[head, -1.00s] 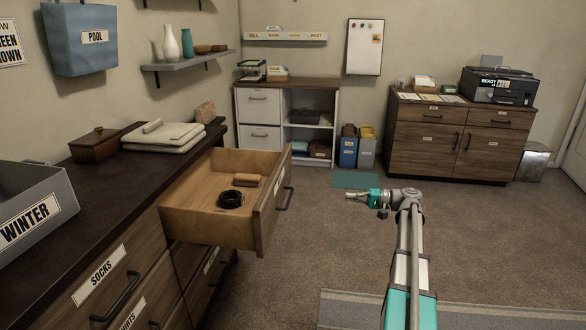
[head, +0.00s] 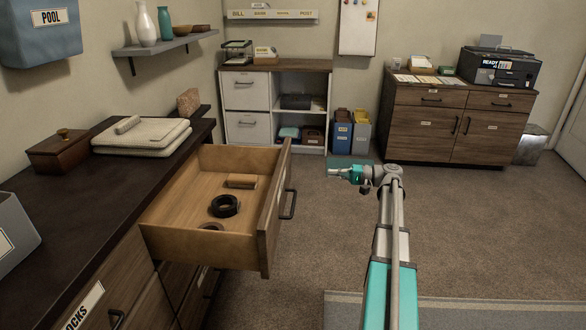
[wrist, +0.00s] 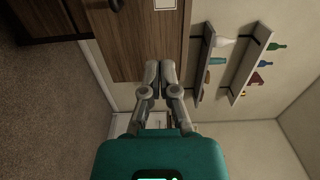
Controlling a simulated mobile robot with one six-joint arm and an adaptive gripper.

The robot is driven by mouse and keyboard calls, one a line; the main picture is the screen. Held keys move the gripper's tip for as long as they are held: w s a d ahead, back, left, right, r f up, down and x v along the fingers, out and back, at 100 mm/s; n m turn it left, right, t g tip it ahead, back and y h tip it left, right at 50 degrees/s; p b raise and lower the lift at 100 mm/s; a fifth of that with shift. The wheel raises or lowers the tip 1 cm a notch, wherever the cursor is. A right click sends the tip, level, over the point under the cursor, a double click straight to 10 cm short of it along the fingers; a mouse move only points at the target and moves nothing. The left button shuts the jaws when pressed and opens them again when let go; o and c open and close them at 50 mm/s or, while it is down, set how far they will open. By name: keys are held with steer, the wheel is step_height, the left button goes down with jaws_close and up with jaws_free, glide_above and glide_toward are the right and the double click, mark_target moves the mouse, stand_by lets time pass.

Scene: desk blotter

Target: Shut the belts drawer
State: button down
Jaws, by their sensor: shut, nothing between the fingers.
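The open drawer (head: 183,236) sticks out of the dark-topped wooden dresser on the left in the head view. A black coil (head: 225,207), like a rolled belt, and a tan roll (head: 241,181) lie inside. Its front panel (head: 270,225) faces right and bears a bar handle (head: 289,205); any label on it is unreadable. My gripper (head: 333,172) is to the right of the handle, apart from it, pointing left. In the wrist view my gripper (wrist: 159,66) has its fingertips together, empty, with a wooden panel (wrist: 150,40) beyond them.
The dresser top (head: 75,205) holds a brown box (head: 62,153), folded cloths (head: 140,140) and a grey bin (head: 12,240). A wall shelf (head: 165,45) hangs above. A wood cabinet (head: 425,130) stands at the back right. The carpet (head: 335,240) between drawer and arm is clear.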

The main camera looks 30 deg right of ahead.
mark_target(286, 171)
steer(key=shift+s+d, duration=0.1)
steer(key=shift+d, duration=0.05)
steer(key=x, duration=1.4)
steer(key=shift+s, duration=0.1)
stand_by(0.4)
